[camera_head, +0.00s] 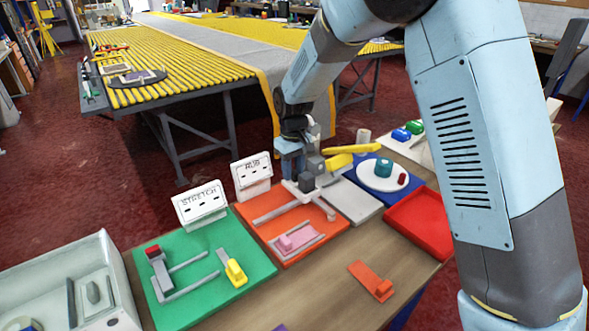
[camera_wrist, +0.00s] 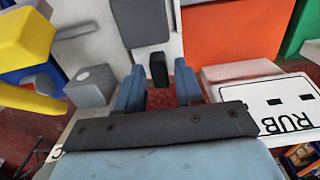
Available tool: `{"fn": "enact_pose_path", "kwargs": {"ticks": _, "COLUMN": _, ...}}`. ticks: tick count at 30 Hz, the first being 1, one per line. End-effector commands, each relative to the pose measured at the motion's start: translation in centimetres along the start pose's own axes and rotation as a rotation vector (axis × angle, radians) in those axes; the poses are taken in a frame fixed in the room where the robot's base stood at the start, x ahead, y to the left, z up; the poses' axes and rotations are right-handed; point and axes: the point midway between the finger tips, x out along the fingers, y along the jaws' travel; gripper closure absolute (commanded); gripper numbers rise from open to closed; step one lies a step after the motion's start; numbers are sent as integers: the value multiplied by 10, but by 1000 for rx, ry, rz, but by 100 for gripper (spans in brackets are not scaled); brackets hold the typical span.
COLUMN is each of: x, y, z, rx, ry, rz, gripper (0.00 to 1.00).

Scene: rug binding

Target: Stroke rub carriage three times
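The rub station is an orange board (camera_head: 263,228) behind which a white RUB sign (camera_head: 252,170) stands. The RUB sign also shows in the wrist view (camera_wrist: 270,103). A pink block (camera_head: 297,238) sits between pale rails on the board. A dark grey block (camera_head: 306,182) on a pale base stands at the board's back right; I cannot tell for certain which piece is the carriage. My gripper (camera_head: 293,172) is over that back-right corner. In the wrist view, my gripper's blue fingers (camera_wrist: 159,80) are apart, with a dark knob (camera_wrist: 158,68) between them and gaps showing.
A green STRETCH board (camera_head: 205,279) lies left. A grey board (camera_head: 358,202), yellow-handled piece (camera_head: 350,149), white plate (camera_head: 370,182) and red tray (camera_head: 420,222) lie right. An orange piece (camera_head: 372,280) lies on the front wood, with bare tabletop around it.

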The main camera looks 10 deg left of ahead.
Motion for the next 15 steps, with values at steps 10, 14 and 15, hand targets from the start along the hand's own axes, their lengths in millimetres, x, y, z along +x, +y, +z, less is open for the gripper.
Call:
{"fn": "enact_pose_path", "kwargs": {"ticks": 10, "x": 0, "y": 0, "z": 0, "rx": 0, "ry": 0, "rz": 0, "gripper": 97}}
{"fn": "enact_pose_path", "kwargs": {"ticks": 14, "x": 0, "y": 0, "z": 0, "rx": 0, "ry": 0, "rz": 0, "gripper": 100}}
{"fn": "enact_pose_path", "kwargs": {"ticks": 15, "x": 0, "y": 0, "z": 0, "rx": 0, "ry": 0, "rz": 0, "gripper": 100}}
